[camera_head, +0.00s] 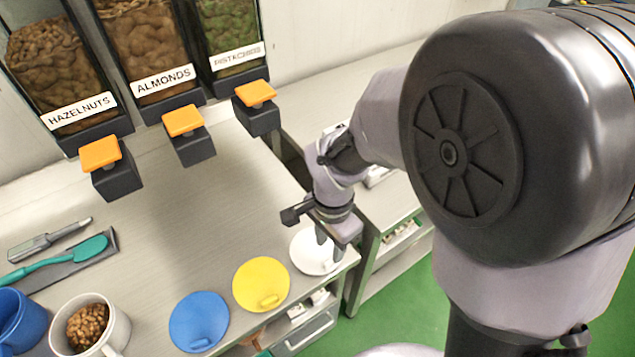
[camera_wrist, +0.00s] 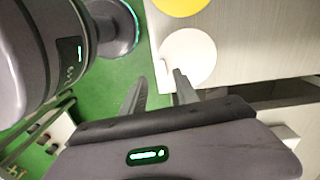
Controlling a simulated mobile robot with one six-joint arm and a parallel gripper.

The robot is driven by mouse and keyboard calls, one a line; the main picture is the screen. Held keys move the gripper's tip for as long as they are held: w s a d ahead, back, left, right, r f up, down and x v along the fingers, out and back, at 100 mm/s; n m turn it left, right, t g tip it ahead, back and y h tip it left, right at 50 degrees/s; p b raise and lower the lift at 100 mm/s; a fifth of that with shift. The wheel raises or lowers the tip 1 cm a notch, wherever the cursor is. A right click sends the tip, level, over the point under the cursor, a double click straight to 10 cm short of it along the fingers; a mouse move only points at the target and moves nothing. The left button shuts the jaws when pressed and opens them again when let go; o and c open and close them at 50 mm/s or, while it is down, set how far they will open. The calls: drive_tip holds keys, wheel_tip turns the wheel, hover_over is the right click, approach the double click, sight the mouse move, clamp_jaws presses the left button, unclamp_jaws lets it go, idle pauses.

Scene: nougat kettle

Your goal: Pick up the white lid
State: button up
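The white lid (camera_head: 303,253) lies flat at the front right corner of the steel counter, right of the yellow lid. It also shows in the wrist view (camera_wrist: 192,50) as a pale disc at the table edge. My gripper (camera_head: 329,246) points down over the lid in the head view and covers part of it. One fingertip overlaps the lid's near edge and the other lies over the green floor. I cannot tell the exact height above the lid.
A yellow lid (camera_head: 261,285) and a blue lid (camera_head: 199,322) lie to the left. A white pot with nuts (camera_head: 117,326), a blue pot (camera_head: 20,322) and a green spatula (camera_head: 75,256) are farther left. Nut dispensers with orange tops (camera_head: 183,121) stand behind. A gap separates the counters.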

sight(329, 262)
drive_tip(key=f+b, duration=0.1)
drive_tip(key=f, duration=0.1)
drive_tip(key=f+b, duration=0.1)
drive_tip(key=f, duration=0.2)
drive_tip(key=f+b, duration=0.1)
drive_tip(key=f, duration=0.2)
drive_tip(key=shift+w+f, duration=0.25)
drive_tip(key=shift+w, duration=0.1)
drive_tip(key=shift+r, duration=0.15)
drive_tip(key=shift+c, duration=0.8)
clamp_jaws()
